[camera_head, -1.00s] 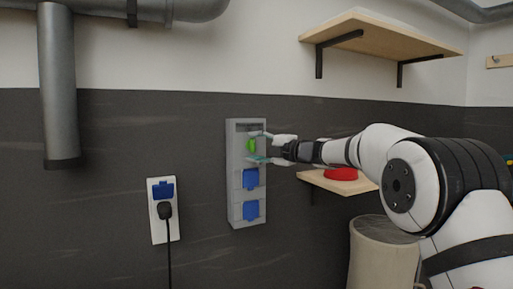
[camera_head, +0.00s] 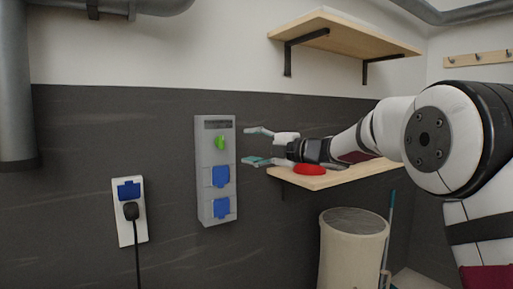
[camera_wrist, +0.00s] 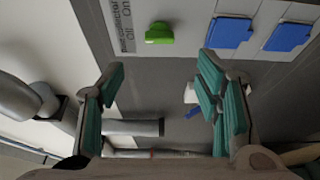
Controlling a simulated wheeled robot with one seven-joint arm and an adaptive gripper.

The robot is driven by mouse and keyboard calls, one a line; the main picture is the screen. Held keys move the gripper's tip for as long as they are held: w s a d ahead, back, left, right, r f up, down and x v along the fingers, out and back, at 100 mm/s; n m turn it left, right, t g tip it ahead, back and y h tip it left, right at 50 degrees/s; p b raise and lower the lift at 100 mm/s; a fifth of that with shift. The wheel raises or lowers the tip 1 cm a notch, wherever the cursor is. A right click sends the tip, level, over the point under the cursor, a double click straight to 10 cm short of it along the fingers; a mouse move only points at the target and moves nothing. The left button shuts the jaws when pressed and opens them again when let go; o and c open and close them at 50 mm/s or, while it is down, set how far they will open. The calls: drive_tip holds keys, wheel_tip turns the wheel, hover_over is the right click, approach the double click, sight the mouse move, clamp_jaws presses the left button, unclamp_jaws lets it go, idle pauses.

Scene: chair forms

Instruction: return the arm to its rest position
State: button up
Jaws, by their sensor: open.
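My gripper (camera_head: 258,146) is open and empty, with its two teal-padded fingers apart. In the head view it is to the right of the grey wall panel (camera_head: 204,179), clear of it. The panel carries a green switch knob (camera_head: 221,142) near its top and two blue socket covers below. In the wrist view my gripper (camera_wrist: 160,95) shows its spread fingers below the green knob (camera_wrist: 159,33), with nothing between them. Printed text beside the knob includes "Off" and "On". My arm reaches in from the right.
A low shelf (camera_head: 350,177) with a red object (camera_head: 309,169) is just behind and below my gripper. A higher shelf (camera_head: 345,38) hangs above. A bin (camera_head: 352,250) stands below right. A socket with a black plug (camera_head: 131,211) is at left. The wall between is clear.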

drive_tip(key=shift+s+d, duration=0.45)
drive_tip(key=shift+d, duration=0.15)
drive_tip(key=s+d+r+m+t+h+p, duration=0.35)
drive_tip(key=d+r+m+t+h, duration=0.3)
drive_tip(key=d+r+m, duration=0.3)
drive_tip(key=s+d+f+m+g+h+p, duration=0.1)
drive_tip(key=s+d+f+m+h+p, duration=0.1)
drive_tip(key=s+d+m+h, duration=0.75)
drive_tip(key=s+d+f+m+g+h+p, duration=0.1)
drive_tip(key=s+d+f+m+g, duration=0.15)
drive_tip(key=s, duration=0.55)
drive_tip(key=s+d+f+m+g+p, duration=0.1)
drive_tip(key=s+d+f+m+g, duration=0.2)
drive_tip(key=s, duration=0.6)
drive_tip(key=s+a+f+m+g, duration=0.1)
drive_tip(key=s+f+g, duration=0.1)
drive_tip(key=s+f, duration=0.2)
drive_tip(key=s+a+f+m+g+y+p, duration=0.1)
drive_tip(key=s+f, duration=0.3)
drive_tip(key=s, duration=0.7)
drive_tip(key=s+a+f+m+g+y+p, duration=0.1)
drive_tip(key=s+f+m+g, duration=0.1)
drive_tip(key=s, duration=0.6)
wheel_tip(320, 180, down, 2)
drive_tip(key=shift+s+a+f+m+g, duration=0.2)
drive_tip(key=shift+a+m+g, duration=0.1)
drive_tip(key=shift+m, duration=0.15)
